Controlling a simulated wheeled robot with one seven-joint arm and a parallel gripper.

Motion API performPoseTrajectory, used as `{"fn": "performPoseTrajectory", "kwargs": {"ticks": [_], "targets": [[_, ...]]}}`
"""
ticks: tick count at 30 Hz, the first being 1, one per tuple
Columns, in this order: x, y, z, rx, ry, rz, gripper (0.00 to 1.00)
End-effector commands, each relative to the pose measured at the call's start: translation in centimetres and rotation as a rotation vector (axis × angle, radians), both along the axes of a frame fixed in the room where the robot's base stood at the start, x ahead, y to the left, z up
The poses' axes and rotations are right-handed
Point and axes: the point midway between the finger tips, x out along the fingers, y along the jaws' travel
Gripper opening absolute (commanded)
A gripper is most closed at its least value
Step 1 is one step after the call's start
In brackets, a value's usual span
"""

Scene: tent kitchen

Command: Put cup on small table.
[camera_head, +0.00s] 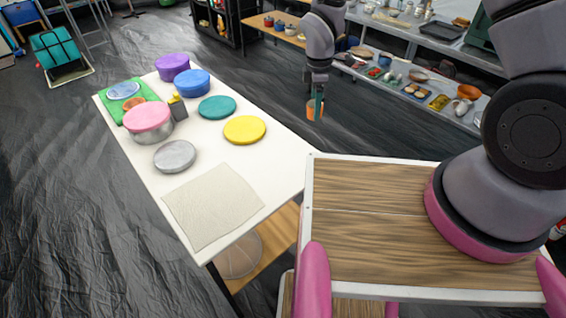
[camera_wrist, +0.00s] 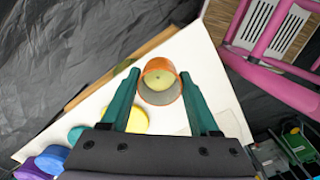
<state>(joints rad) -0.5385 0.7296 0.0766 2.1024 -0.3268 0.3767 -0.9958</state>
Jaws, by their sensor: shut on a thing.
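An orange cup (camera_head: 314,109) hangs in my gripper (camera_head: 318,97), which is shut on it. In the wrist view the cup (camera_wrist: 161,88) sits between the two green fingers, with its round opening towards the camera. In the head view the cup shows against the dark floor, to the right of the white table (camera_head: 273,158) and apart from it. In the wrist view the white table top (camera_wrist: 200,60) lies behind the cup. The frames do not settle which table is the small one.
The white table holds a pink-lidded bowl (camera_head: 148,117), a blue container (camera_head: 192,83), a yellow lid (camera_head: 244,130), a teal lid (camera_head: 217,107), a grey lid (camera_head: 175,156) and a cloth (camera_head: 213,204). Its right part is clear. A metal shelf (camera_head: 436,39) stands at the back.

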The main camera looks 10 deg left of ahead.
Motion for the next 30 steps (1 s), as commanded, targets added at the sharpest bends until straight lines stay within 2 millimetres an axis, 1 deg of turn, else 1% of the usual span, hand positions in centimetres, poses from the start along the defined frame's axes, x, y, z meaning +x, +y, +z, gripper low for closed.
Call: {"fn": "performPoseTrajectory", "kwargs": {"ticks": [1,3,6,9,12,14,17,21,24,30], "targets": [[-1.4,1.8,-0.4,0.002,0.003,0.114,0.31],[-3.0,3.6,-0.9,0.005,0.007,0.258,0.31],[-5.0,5.7,-1.5,0.009,0.009,0.430,0.31],[-6.6,7.2,-1.9,0.013,0.012,0.559,0.31],[-7.6,8.2,-2.2,0.017,0.015,0.643,0.31],[-8.1,8.5,-2.4,0.017,0.015,0.677,0.31],[-8.4,8.7,-3.6,0.018,0.018,0.700,0.31],[-8.5,8.7,-6.2,0.017,0.019,0.703,0.31],[-8.3,8.7,-7.5,0.018,0.016,0.700,0.31],[-8.3,8.7,-8.9,0.018,0.016,0.699,0.31]]}}
